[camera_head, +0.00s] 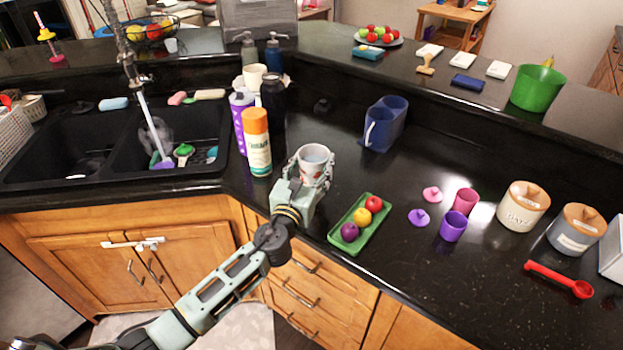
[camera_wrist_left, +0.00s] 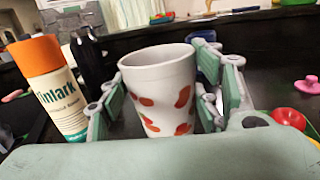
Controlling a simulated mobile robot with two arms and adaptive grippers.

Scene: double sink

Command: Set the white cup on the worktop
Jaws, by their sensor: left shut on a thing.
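A white cup (camera_head: 314,155) with red-orange spots stands upright between the fingers of my left gripper (camera_head: 311,172), over the front part of the black worktop (camera_head: 350,183). In the left wrist view the cup (camera_wrist_left: 160,88) fills the middle, with a finger pressed in on each side. The gripper is shut on it. The cup's base is hidden by the gripper, so I cannot tell whether it touches the worktop. My right gripper is not in view.
An orange-capped spray can (camera_head: 257,145) stands just left of the cup. A green tray (camera_head: 357,222) with fruit lies close on the right. A blue double-cup holder (camera_head: 384,125) stands behind. The double sink (camera_head: 110,150) is at left. Worktop between holder and tray is clear.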

